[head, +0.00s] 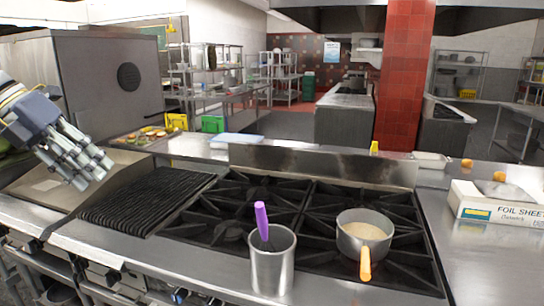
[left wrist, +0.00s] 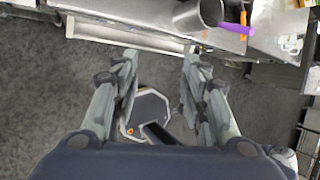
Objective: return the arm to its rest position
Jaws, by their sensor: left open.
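My left gripper (head: 82,162) is at the left edge of the head view, raised above the griddle end of the cooking range. In the left wrist view, the left gripper (left wrist: 160,70) has its two fingers spread apart, with nothing between them but the floor and a part of my own base below. My right gripper shows in neither view.
A metal pot (head: 271,268) with a purple-handled utensil (head: 262,220) stands at the range front. A saucepan (head: 350,243) with an orange handle sits on the burners (head: 310,215). A grill (head: 150,203) lies below the left gripper's right side.

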